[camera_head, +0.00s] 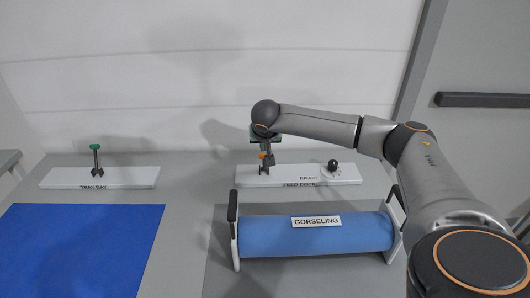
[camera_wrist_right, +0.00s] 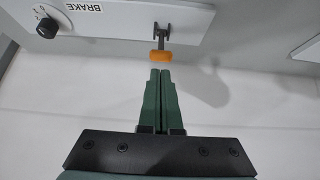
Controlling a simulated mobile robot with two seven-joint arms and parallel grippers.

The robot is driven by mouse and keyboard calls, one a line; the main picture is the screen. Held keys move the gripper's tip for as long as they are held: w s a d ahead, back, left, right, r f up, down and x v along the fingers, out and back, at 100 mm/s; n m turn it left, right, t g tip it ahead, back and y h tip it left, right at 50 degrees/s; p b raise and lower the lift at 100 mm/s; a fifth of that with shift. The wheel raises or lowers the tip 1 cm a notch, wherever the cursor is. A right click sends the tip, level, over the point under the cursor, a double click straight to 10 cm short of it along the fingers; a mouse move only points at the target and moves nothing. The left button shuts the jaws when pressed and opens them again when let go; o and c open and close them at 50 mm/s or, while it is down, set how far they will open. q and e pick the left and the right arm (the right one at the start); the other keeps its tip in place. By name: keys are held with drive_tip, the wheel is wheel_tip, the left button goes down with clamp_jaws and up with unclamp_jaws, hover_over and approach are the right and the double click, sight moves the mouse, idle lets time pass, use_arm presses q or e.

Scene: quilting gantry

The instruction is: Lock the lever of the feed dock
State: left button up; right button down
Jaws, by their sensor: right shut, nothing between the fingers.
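The feed dock (camera_head: 345,173) is a white strip at the back of the grey table, marked FEED DOCK; it also shows upside down in the wrist view (camera_wrist_right: 120,20). Its lever has an orange end (camera_head: 262,155) and a dark forked mount at the dock's left part. In the wrist view the orange end (camera_wrist_right: 161,58) lies just ahead of my right gripper's green fingertips (camera_wrist_right: 160,71). My right gripper (camera_head: 267,148) is shut and empty; I cannot tell whether it touches the lever. It partly hides the lever in the head view. My left gripper is out of view.
A dark BRAKE knob (camera_head: 332,166) sits on the dock's right part. A blue roll (camera_head: 330,238) marked GORSELING lies in front, between end plates with black handles.

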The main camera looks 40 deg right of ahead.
drive_tip(key=shift+s+a+r, duration=0.1)
drive_tip(key=shift+s+a, duration=0.8)
drive_tip(key=shift+s, duration=0.15)
